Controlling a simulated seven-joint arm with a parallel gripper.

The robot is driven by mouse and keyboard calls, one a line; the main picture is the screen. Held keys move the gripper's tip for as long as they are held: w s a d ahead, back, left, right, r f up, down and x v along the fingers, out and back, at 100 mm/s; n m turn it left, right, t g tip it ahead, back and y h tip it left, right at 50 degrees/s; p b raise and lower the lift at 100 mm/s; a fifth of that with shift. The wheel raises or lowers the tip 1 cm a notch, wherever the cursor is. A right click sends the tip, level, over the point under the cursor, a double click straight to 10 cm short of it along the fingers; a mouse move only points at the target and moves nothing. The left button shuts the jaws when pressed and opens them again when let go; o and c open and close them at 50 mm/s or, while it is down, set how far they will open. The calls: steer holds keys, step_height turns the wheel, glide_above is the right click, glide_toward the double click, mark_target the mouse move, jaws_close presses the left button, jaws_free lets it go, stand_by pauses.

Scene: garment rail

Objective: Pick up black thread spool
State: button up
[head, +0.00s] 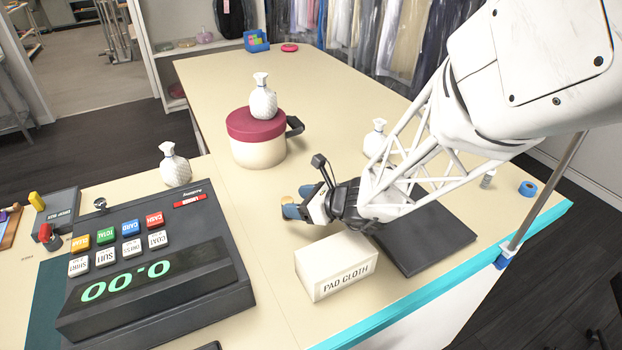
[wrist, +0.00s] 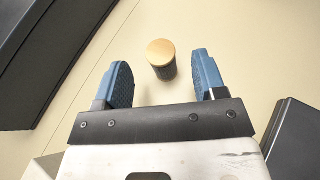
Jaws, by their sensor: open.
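The black thread spool (wrist: 162,66) stands upright on the cream counter in the wrist view, with a tan round top and a dark side. It lies between and slightly beyond the tips of my gripper (wrist: 163,78), whose two blue fingers are spread wide and hold nothing.
A white PAD CLOTH box (head: 318,262) and a dark flat pad (head: 428,240) lie close to my gripper. A cash register (head: 150,270) stands at left. A red-lidded round box (head: 257,140) with a white bottle on it stands behind. The counter between is clear.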

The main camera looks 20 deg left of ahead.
mark_target(288, 200)
steer(key=shift+a+f, duration=0.15)
steer(key=shift+a, duration=0.15)
steer(key=shift+x, duration=2.6)
steer(key=shift+w, duration=0.1)
steer(key=c, duration=1)
step_height(288, 200, up, 10)
